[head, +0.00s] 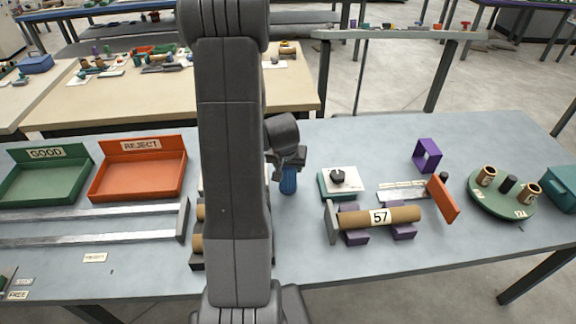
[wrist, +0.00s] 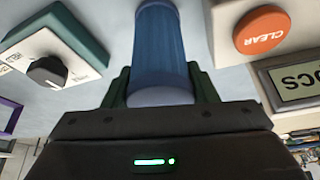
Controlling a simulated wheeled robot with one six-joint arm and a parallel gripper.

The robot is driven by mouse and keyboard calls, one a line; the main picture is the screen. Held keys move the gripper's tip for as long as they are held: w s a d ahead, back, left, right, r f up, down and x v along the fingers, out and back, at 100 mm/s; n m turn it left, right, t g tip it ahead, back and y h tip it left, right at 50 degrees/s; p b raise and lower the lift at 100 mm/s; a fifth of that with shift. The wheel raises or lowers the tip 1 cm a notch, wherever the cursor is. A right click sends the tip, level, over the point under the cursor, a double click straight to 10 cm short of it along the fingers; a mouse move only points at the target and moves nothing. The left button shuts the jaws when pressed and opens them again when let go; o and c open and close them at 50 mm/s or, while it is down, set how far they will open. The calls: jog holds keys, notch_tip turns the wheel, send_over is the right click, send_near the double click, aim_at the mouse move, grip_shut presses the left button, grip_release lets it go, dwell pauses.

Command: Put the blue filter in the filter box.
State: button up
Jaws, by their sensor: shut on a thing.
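The blue filter (head: 288,182) is a ribbed blue cylinder, held upright below my gripper (head: 289,165) near the middle of the grey table. In the wrist view the filter (wrist: 160,45) stands between the two dark green fingers of my gripper (wrist: 160,88), which are shut on it. I cannot tell whether its lower end touches the table. No container is labelled as the filter box. A teal box (head: 563,190), cut off at the right edge, may be it, but I cannot be sure.
Right of the filter are a white-topped knob box (head: 338,185), a brown roll marked 57 (head: 395,216) on cradles, a purple frame (head: 427,155) and a round green tray (head: 500,207). Green GOOD (head: 45,178) and orange REJECT (head: 138,172) trays stand left. My arm hides the table's middle.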

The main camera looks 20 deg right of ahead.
jog(key=shift+f, duration=0.2)
jog(key=o, duration=1)
jog(key=shift+r, duration=0.1)
jog(key=shift+o, duration=0.2)
